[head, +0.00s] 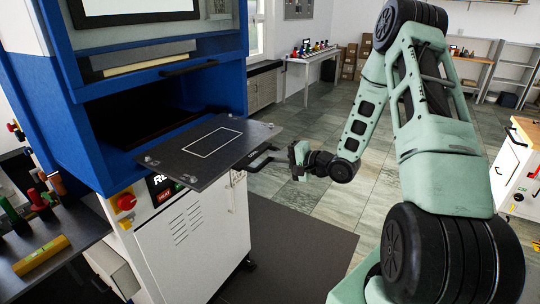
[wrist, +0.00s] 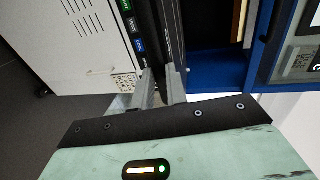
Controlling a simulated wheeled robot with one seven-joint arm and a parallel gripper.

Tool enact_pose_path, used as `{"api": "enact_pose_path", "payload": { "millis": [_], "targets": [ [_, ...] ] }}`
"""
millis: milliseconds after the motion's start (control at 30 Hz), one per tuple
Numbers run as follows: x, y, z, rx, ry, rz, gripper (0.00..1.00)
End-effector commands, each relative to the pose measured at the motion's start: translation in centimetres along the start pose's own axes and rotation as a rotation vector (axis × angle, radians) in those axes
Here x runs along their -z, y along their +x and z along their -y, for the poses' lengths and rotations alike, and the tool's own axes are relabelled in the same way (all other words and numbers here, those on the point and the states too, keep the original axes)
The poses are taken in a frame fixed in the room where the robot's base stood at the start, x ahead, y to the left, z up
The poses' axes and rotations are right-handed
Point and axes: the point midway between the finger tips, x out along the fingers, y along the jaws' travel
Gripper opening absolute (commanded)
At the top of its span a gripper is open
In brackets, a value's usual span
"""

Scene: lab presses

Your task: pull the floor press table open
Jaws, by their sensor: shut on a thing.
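The floor press table (head: 188,165) is a dark flat plate with a white rectangle outline. It sticks out of the blue press opening, over the white cabinet. A black bar handle (head: 262,158) is at its right front edge. My gripper (head: 286,151) is at that handle, coming from the right. In the wrist view my gripper's grey fingers (wrist: 160,82) close on the handle along the table's dark front edge (wrist: 166,30). The handle between the fingers is mostly hidden.
The floor press (head: 150,90) has a blue frame above a white cabinet (head: 195,245) with a red button. A side bench (head: 60,250) with tools stands at the left. A dark mat (head: 290,255) and open tiled floor lie to the right. A white cart (head: 512,170) stands at the far right.

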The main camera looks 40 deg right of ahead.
Motion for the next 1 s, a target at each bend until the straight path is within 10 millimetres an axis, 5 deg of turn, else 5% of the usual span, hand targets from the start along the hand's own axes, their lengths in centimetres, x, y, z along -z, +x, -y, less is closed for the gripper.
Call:
{"api": "enact_pose_path", "payload": {
  "millis": [567, 600, 1000],
  "targets": [
    [0.1, -1.2, -0.4, -0.006, 0.002, -0.003, 0.0],
    [0.1, -1.2, -0.4, -0.006, 0.002, -0.003, 0.23],
    [0.1, -1.6, -0.4, -0.002, -0.001, -0.002, 0.23]
  ]
}}
